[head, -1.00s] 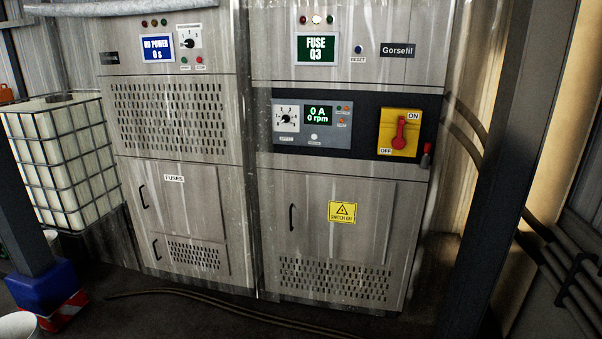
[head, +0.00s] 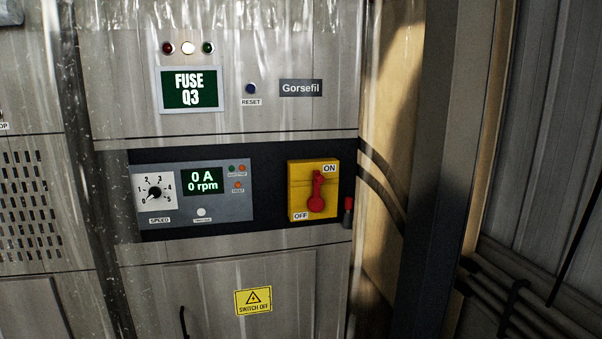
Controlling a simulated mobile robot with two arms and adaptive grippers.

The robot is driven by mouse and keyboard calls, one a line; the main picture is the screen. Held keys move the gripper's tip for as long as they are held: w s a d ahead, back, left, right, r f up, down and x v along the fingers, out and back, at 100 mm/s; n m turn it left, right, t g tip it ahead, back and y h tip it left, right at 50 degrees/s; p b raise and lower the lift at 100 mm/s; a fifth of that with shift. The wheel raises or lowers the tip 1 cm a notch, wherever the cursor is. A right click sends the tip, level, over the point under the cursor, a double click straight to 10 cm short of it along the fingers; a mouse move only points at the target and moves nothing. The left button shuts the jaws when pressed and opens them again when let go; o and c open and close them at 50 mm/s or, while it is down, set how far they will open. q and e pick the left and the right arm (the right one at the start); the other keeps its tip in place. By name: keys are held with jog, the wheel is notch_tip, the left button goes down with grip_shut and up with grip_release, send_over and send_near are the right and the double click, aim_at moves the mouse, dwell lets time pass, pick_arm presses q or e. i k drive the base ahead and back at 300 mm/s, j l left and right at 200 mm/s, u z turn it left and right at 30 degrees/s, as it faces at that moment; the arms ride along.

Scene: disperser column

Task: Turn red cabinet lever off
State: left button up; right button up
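The red cabinet lever (head: 316,192) sits on a yellow plate (head: 298,178) on the right side of the cabinet's black panel band. The plate reads ON at its upper right and OFF at its lower left. The lever stands about upright, with its narrow end at the top and its wider round part below. I cannot tell for sure which label it points to. Neither of my grippers shows in the head view.
Left of the lever is a grey panel with a speed dial (head: 155,193) and a display (head: 202,181) reading 0 A, 0 rpm. Above, a screen (head: 189,88) reads FUSE Q3. A small red-topped part (head: 348,212) hangs right of the plate. A dark post (head: 427,170) stands at the right.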

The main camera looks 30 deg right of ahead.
aim_at(315, 203)
jog(key=i+l, duration=0.25)
jog(key=i, duration=0.15)
jog(key=i+l, duration=0.3)
jog(key=i+z, duration=0.05)
jog(key=i, duration=0.05)
